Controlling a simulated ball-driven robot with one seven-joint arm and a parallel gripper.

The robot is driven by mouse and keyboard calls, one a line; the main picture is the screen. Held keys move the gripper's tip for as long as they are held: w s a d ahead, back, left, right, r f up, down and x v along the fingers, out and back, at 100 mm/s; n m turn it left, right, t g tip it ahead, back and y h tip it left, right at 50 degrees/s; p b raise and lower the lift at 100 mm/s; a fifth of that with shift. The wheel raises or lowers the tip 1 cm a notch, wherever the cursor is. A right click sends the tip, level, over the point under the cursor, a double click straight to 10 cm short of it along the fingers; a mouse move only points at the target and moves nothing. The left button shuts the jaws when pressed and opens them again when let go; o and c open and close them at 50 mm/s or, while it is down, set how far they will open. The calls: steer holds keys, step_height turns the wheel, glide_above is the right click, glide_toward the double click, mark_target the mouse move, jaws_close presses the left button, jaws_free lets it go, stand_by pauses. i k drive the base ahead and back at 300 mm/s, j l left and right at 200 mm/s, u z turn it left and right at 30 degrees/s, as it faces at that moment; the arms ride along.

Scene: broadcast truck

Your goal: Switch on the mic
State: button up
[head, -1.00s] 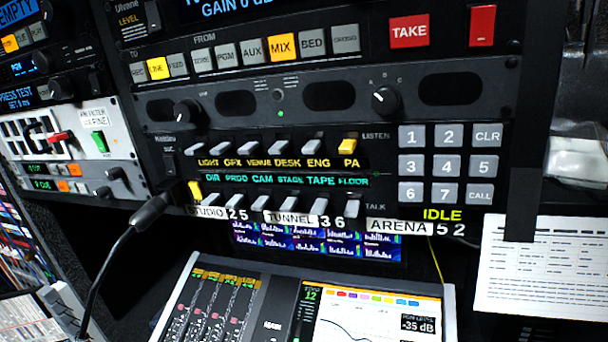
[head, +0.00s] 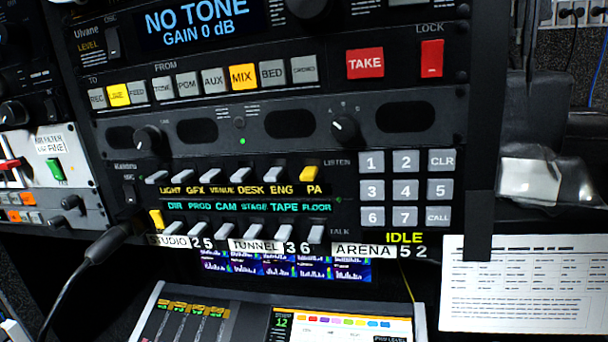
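The intercom panel (head: 330,222) fills the middle of the head view. At its left end is a small dark rocker switch (head: 130,194) with a tiny label above it that looks like MIC; its position is too small to tell. A black cable plug (head: 108,243) sits in the panel's lower left corner, below this switch. An upper row of levers (head: 280,172) has the PA lever (head: 310,173) lit yellow. In the lower row, the leftmost lever (head: 156,219) is yellow and raised. The display reads IDLE (head: 404,238). My gripper is not in view.
A grey keypad (head: 405,188) is at the panel's right. Above are a row of source buttons (head: 188,86), a red TAKE button (head: 365,63) and knobs (head: 344,129). A mixing console (head: 150,310) stands below. A paper sheet (head: 522,285) hangs at right.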

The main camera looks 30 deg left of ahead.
mark_target(130, 189)
steer(key=u, duration=1.25)
steer(key=i+j+z, duration=0.15)
steer(key=i+z, duration=0.2)
steer(key=i, duration=0.35)
